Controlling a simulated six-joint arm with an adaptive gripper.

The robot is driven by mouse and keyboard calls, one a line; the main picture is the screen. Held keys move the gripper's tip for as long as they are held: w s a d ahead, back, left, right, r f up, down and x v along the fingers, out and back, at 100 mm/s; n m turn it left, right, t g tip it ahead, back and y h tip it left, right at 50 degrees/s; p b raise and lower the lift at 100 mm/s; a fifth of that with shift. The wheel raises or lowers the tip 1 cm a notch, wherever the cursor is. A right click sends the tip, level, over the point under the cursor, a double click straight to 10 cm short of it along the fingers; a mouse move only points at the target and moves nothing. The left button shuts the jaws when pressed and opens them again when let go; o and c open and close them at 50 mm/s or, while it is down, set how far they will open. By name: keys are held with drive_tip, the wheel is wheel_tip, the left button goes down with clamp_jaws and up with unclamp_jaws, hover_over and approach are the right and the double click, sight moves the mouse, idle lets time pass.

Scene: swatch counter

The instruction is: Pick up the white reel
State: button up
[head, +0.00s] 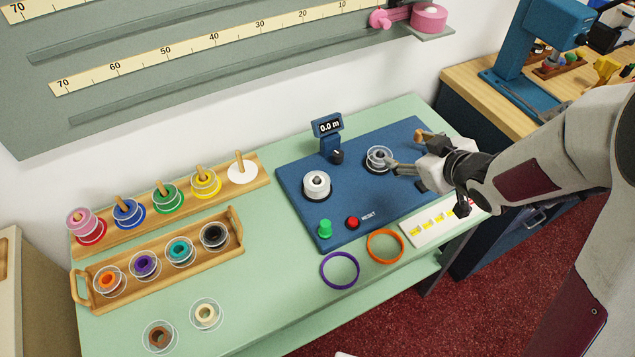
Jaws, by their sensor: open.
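A second round piece (377,153), clear-rimmed with a grey and dark middle, sits further right on the board. My gripper (392,165) reaches in from the right, with its fingers at the right edge of this second piece. The gripper is open. Whether a finger touches the piece cannot be told.
A wooden tray (187,278) holds several reels. A brown reel (160,337) and a cream reel (206,313) lie in front. Purple (325,283) and orange (369,253) rings lie near the counter's front edge.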

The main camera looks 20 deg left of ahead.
drive_tip(key=s+a+f+n+g+y, duration=0.2)
drive_tip(key=a+f+y, duration=0.1)
drive_tip(key=a+f, duration=0.3)
drive_tip(key=n+g+y, duration=0.1)
drive_tip(key=g+y, duration=0.1)
drive_tip(key=y, duration=0.1)
approach(319, 182)
drive_tip(key=shift+w+a+f, duration=0.8)
drive_tip(key=shift+w, duration=0.2)
drive_tip(key=shift+s+a+f+g+y, duration=0.15)
drive_tip(key=shift+s+a+g+y, duration=0.25)
drive_tip(key=shift+s+y, duration=0.1)
drive_tip(key=shift+n, duration=0.3)
drive_tip(key=shift+x, duration=1.25)
drive_tip(key=shift+w+a+f, duration=0.1)
drive_tip(key=shift+w, duration=0.05)
drive_tip(key=shift+x, duration=2.45)
drive_tip(key=shift+w, duration=0.2)
